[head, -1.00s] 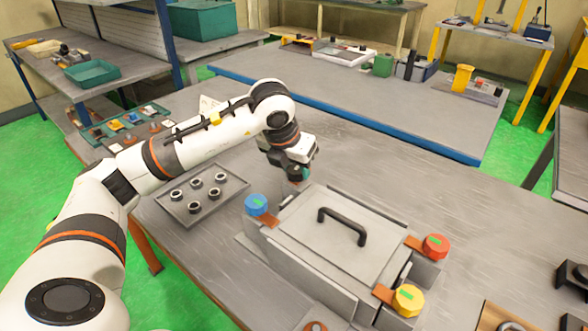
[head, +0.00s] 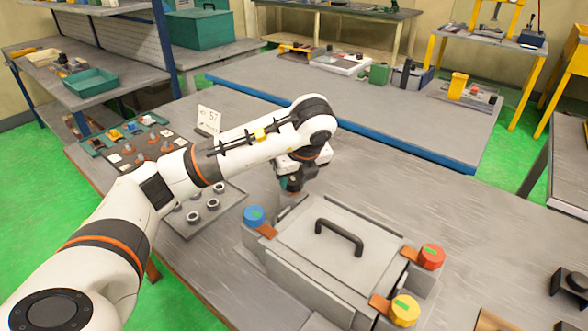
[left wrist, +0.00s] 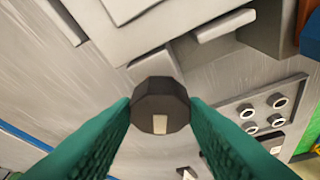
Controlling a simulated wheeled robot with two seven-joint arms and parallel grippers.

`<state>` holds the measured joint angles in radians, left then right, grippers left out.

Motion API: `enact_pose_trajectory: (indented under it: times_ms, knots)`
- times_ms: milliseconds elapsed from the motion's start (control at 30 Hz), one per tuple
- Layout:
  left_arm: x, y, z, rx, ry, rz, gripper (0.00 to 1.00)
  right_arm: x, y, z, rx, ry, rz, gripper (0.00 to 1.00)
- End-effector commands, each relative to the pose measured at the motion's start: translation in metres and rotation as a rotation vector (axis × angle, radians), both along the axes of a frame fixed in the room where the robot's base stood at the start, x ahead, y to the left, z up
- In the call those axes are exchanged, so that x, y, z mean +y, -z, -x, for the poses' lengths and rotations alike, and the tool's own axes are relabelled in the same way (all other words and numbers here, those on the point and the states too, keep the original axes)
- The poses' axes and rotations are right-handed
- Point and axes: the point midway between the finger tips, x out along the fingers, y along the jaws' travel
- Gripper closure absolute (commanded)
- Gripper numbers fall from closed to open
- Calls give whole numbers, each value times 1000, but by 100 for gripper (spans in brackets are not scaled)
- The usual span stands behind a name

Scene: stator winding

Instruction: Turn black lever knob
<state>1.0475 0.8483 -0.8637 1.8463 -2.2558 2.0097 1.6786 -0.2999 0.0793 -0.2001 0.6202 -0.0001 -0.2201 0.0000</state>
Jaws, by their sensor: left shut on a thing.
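The black knob (left wrist: 160,106) is a dark, many-sided piece with a pale mark on its face, in the middle of the left wrist view. The green fingers of my left gripper (left wrist: 160,112) are on both sides of it, shut on it. In the head view my left gripper (head: 290,184) points down behind the grey box (head: 325,250), near its blue knob (head: 254,214). The knob between the fingers is hidden there by the gripper. My right gripper is not in view.
The box has a black lid handle (head: 339,237), a red knob (head: 432,256) and a yellow knob (head: 404,310). A tray (head: 232,201) of dark rings lies left of it, partly under my left arm.

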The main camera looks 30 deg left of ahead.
Motion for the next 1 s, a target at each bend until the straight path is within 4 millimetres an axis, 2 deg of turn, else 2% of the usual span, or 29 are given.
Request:
enact_pose_trajectory:
  times_ms: [33,100,400,700,1000]
  knots:
    - [-2,0,2,18,-38,0,83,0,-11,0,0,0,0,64]
    - [-2,0,2,19,-99,-1,83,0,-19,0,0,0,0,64]
    - [-3,2,1,18,-310,0,83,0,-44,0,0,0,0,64]
    - [-2,5,1,18,-417,0,83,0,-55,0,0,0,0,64]
    - [-3,7,0,17,-437,0,83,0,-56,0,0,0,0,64]
